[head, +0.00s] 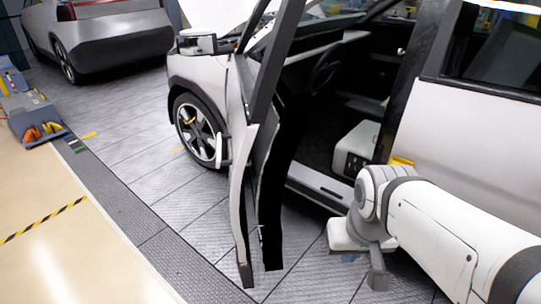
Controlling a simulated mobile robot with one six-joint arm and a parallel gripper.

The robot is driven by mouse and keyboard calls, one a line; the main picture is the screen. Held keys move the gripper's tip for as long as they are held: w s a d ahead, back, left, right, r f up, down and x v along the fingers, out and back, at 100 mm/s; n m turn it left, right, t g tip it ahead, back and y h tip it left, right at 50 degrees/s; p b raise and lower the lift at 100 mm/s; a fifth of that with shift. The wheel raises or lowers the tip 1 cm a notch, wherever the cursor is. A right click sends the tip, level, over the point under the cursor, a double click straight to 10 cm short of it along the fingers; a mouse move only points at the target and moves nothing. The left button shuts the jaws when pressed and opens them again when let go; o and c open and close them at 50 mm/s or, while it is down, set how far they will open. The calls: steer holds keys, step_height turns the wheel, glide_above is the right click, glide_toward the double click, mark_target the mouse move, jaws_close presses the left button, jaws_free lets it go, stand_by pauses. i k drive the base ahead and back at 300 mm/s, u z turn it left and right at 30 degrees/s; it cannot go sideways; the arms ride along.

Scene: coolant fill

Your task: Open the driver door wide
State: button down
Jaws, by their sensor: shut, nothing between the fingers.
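The silver-white car (462,135) fills the right half of the head view. Its driver door (238,205) stands swung out from the body, seen almost edge-on, with its dark inner side facing the cabin. The doorway is open, showing the steering wheel (326,68) and a light seat base (357,147). My gripper (378,279) is shut and empty, low in front of the sill, to the right of the door and apart from it. My wrist hides part of the lower doorway and rear door.
The front wheel (197,130) is left of the door. A second grey car (120,38) stands at the back left. A grey rack with orange items (38,128) stands at the left edge. The tiled floor (150,165) left of the door is clear.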

mark_target(266, 125)
steer(key=i, duration=0.85)
steer(key=z, duration=0.05)
